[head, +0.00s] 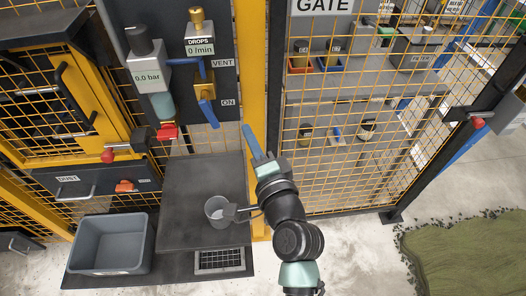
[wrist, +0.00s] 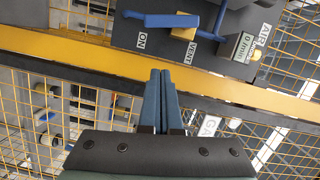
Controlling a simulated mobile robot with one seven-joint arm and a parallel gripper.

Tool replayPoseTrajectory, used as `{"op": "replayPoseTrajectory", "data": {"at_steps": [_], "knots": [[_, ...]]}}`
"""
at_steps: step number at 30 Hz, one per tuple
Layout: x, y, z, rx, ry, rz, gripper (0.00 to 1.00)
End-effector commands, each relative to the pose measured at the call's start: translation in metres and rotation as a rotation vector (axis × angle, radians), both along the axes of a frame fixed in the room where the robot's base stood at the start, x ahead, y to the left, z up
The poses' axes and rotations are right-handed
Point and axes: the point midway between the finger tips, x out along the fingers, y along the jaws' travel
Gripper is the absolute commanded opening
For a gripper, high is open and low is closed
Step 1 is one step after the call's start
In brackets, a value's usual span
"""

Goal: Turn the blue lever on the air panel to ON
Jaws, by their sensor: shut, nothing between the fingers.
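The air panel (head: 222,22) is a dark upright board at the upper middle of the head view. Its blue lever (head: 208,113) sits on a brass valve body and points down, beside the ON label (head: 228,102) and away from the VENT label (head: 222,63). In the wrist view the lever (wrist: 165,20) lies near the top, its free end on the ON side. My gripper (head: 247,128) has its blue fingers closed together, empty, to the lower right of the lever and apart from it. The closed fingertips also show in the wrist view (wrist: 161,72).
A yellow post (head: 251,60) stands right beside the panel, with mesh fence beyond it. A dark table (head: 190,180) with a grey cup (head: 217,211) lies below. A gauge unit (head: 150,75) and a grey bin (head: 110,243) are to the left.

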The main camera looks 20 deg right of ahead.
Motion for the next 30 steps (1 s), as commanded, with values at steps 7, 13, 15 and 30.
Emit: {"op": "replayPoseTrajectory", "data": {"at_steps": [7,13,15,30], "knots": [[-0.039,0.001,0.001,0.0,0.0,-0.002,0.0],[-0.049,0.002,0.003,0.0,0.0,-0.001,0.0],[-0.05,0.002,0.003,0.0,0.0,-0.001,0.0],[-0.048,0.002,0.005,-0.007,-0.004,0.001,0.0]]}}
